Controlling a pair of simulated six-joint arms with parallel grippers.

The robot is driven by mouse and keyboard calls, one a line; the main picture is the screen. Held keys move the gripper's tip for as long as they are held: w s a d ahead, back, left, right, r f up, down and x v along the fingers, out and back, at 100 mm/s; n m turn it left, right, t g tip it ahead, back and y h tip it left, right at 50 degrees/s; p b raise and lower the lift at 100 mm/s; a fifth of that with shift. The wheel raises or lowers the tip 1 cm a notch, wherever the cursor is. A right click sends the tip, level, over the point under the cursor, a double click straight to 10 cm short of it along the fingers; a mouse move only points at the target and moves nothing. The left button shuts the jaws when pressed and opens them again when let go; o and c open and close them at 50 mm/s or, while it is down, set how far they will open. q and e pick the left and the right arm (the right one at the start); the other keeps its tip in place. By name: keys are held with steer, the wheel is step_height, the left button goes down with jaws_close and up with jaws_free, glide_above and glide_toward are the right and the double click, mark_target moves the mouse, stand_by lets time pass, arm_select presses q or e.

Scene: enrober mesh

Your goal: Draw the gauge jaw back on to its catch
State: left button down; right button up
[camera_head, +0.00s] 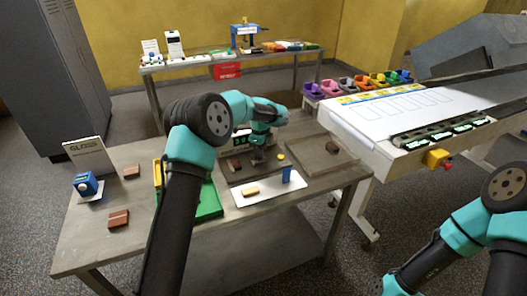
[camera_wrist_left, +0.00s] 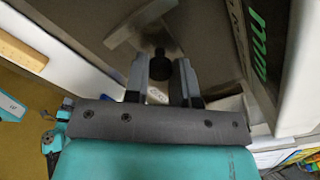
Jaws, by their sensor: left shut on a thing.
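The gauge is a dark-bedded unit with a green-lit display (camera_head: 240,142) near the back middle of the near table. My left gripper (camera_head: 258,156) reaches down over it. In the left wrist view, the fingers of my left gripper (camera_wrist_left: 161,82) are shut on a dark round knob (camera_wrist_left: 160,66). A pale metal jaw piece (camera_wrist_left: 138,26) lies just beyond the knob. The green display shows at the right there (camera_wrist_left: 258,42). I cannot make out the catch. My right gripper (camera_head: 388,289) is low at the bottom right, away from the table, cut by the frame edge.
A white plate (camera_head: 262,196) with a tan bar and a blue post lies in front of the gauge. A green tray (camera_head: 208,203), a blue device (camera_head: 86,184) and brown blocks (camera_head: 119,218) stand left. A tray (camera_head: 318,162) is right. A white-topped conveyor (camera_head: 375,125) borders the table's right.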

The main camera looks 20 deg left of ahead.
arm_select(q)
steer(key=shift+w+d, duration=0.1)
steer(key=c, duration=0.9)
jaws_free()
step_height(320, 180, up, 17)
steer(key=shift+r, duration=0.2)
steer(key=shift+f, duration=0.1)
step_height(320, 180, down, 16)
stand_by(0.6)
